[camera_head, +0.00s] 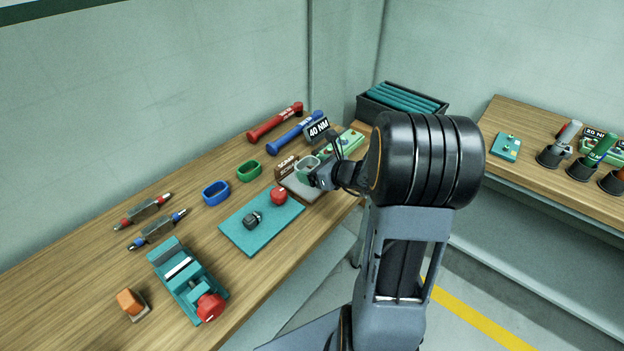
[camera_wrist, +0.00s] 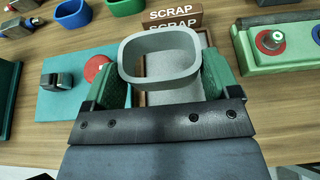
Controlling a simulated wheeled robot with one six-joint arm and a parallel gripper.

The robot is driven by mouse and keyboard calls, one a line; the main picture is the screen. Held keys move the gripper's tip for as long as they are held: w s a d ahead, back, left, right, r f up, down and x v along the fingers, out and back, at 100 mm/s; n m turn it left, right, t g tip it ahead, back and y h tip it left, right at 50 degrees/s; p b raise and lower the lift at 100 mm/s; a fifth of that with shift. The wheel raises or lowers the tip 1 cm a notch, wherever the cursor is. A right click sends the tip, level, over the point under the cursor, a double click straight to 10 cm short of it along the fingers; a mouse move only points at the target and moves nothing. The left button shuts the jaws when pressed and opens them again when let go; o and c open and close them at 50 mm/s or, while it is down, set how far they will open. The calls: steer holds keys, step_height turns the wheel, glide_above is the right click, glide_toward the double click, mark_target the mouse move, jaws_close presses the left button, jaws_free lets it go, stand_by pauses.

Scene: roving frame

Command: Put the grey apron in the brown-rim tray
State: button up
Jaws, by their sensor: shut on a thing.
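The grey apron, an open rounded band, is between the green fingers of my gripper (camera_wrist: 160,82). In the wrist view the apron (camera_wrist: 160,82) is level and covers part of the brown-rim tray (camera_wrist: 206,39). In the head view my gripper (camera_head: 316,176) holds the apron (camera_head: 306,168) at the tray (camera_head: 301,192). The tray has a grey floor and a SCRAP sign (camera_wrist: 174,18) behind it. The apron appears above the tray floor; its exact height is unclear. The fingers and apron hide part of the tray.
A teal mat (camera_head: 240,232) with a red knob (camera_head: 278,195) and a dark part (camera_head: 252,220) lies to the left. Blue (camera_head: 216,193) and green (camera_head: 249,171) bands stand behind. A green fixture (camera_wrist: 270,45) is close on the right.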

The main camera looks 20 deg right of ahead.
steer(key=f, duration=0.1)
steer(key=w+f, duration=0.2)
steer(key=shift+w+d+f, duration=0.1)
steer(key=shift+w+d, duration=0.15)
steer(key=shift+d, duration=0.05)
steer(key=shift+w+f, duration=0.15)
steer(key=shift+f, duration=1.45)
steer(key=shift+f, duration=0.1)
steer(key=shift+f+b, duration=0.15)
steer(key=shift+b, duration=0.15)
steer(key=o, duration=0.8)
